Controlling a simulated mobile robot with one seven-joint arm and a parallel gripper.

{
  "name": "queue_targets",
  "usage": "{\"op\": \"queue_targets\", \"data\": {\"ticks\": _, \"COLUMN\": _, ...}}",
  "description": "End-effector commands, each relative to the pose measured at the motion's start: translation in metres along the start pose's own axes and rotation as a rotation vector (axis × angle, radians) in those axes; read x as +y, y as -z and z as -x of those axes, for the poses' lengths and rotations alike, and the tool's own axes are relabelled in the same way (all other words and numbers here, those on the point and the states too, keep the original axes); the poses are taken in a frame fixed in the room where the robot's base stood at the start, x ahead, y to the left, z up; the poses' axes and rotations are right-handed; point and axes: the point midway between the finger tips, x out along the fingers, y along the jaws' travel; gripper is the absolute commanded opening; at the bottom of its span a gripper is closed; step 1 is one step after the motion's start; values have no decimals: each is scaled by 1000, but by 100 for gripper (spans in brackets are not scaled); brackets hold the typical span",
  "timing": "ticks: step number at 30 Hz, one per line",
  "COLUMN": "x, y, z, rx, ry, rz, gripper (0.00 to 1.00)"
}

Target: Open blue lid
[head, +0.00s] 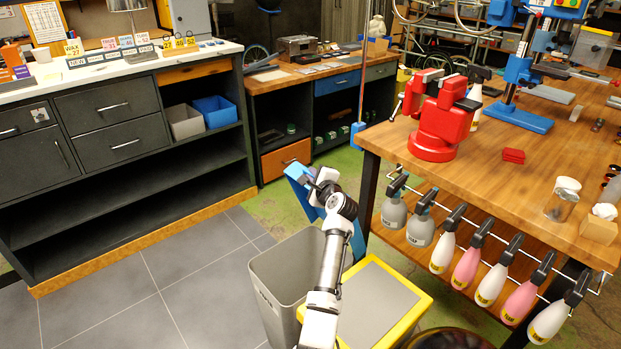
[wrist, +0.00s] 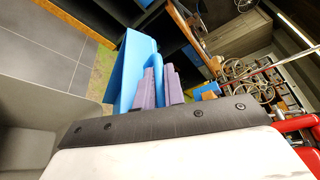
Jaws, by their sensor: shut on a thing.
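The blue lid (head: 296,172) stands raised and tilted at the back of an open grey bin (head: 278,300). My arm and gripper cover part of it in the head view. In the wrist view the blue lid (wrist: 132,72) shows just ahead of the fingers, and part of the grey bin (wrist: 25,135) is at the left. My gripper (head: 318,184) is at the lid's upper part.
A bin with a yellow-rimmed lid (head: 420,298), closed, stands right beside the grey bin. A wooden workbench (head: 480,165) with a red vise (head: 440,120) and hanging spray bottles (head: 468,262) is close on the right. The tiled floor (head: 150,290) at left is clear.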

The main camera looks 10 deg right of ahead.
Motion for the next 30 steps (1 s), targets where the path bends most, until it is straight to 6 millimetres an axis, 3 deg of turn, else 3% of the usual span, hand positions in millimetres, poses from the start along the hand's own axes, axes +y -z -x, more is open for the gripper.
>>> {"op": "queue_targets", "data": {"ticks": 5, "x": 3, "y": 1, "z": 0, "rx": 0, "ry": -4, "rz": -3, "gripper": 0}}
{"op": "queue_targets", "data": {"ticks": 6, "x": 3, "y": 1, "z": 0, "rx": 0, "ry": -5, "rz": -3, "gripper": 12}}
{"op": "queue_targets", "data": {"ticks": 11, "x": 3, "y": 1, "z": 0, "rx": 1, "ry": -4, "rz": -2, "gripper": 33}}
{"op": "queue_targets", "data": {"ticks": 23, "x": 4, "y": 2, "z": 7, "rx": 2, "ry": -5, "rz": -1, "gripper": 33}}
{"op": "queue_targets", "data": {"ticks": 30, "x": 4, "y": 2, "z": 44, "rx": 3, "ry": 1, "rz": 1, "gripper": 33}}
